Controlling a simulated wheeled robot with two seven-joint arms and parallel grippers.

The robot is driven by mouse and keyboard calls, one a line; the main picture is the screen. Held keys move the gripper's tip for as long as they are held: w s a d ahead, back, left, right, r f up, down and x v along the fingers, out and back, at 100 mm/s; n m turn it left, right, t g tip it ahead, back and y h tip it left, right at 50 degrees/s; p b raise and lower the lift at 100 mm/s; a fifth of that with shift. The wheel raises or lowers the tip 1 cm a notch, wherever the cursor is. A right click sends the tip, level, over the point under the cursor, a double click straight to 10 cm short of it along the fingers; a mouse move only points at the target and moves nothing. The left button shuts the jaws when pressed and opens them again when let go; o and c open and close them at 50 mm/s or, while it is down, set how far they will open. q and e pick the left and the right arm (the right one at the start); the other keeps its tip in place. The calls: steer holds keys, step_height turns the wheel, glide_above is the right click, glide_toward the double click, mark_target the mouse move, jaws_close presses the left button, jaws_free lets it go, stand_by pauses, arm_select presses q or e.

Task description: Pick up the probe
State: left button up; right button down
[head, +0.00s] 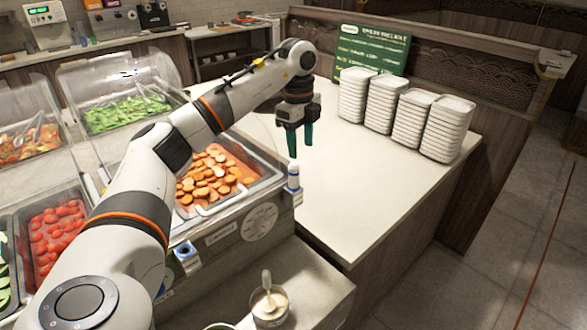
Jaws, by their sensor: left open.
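My left gripper (300,149) points down with its two dark green fingers apart and nothing between them. A small upright white stick with a blue band, which looks like the probe (293,174), stands at the right front corner of the food bar. Its top is just below my left fingertips in the picture; I cannot tell the exact gap in depth. Its lower end is hidden in or behind its holder. My right gripper is not in view.
Several stacks of white trays (433,130) stand on the pale counter (340,190), before a green menu board (372,50). Pans of sliced orange food (215,176) and tomatoes (55,235) lie left. A sauce pot (269,314) sits on the lower ledge. The counter's middle is clear.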

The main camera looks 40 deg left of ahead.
mark_target(294, 177)
arm_select(q)
steer(key=shift+s+a+r+n+y, duration=0.15)
steer(key=shift+a, duration=0.2)
steer(key=shift+s+a+r+n+y, duration=0.15)
steer(key=shift+a, duration=0.2)
steer(key=shift+s+a+f, duration=0.1)
steer(key=shift+f, duration=0.25)
step_height(294, 177, down, 5)
steer(key=shift+f+p, duration=0.1)
steer(key=shift+p, duration=0.8)
steer(key=f+p, duration=0.1)
steer(key=f, duration=0.1)
steer(key=f+p, duration=0.1)
steer(key=f, duration=0.1)
steer(key=shift+s+d+f, duration=0.15)
steer(key=shift+d+f, duration=0.05)
steer(key=shift+f, duration=0.6)
steer(key=c, duration=1.1)
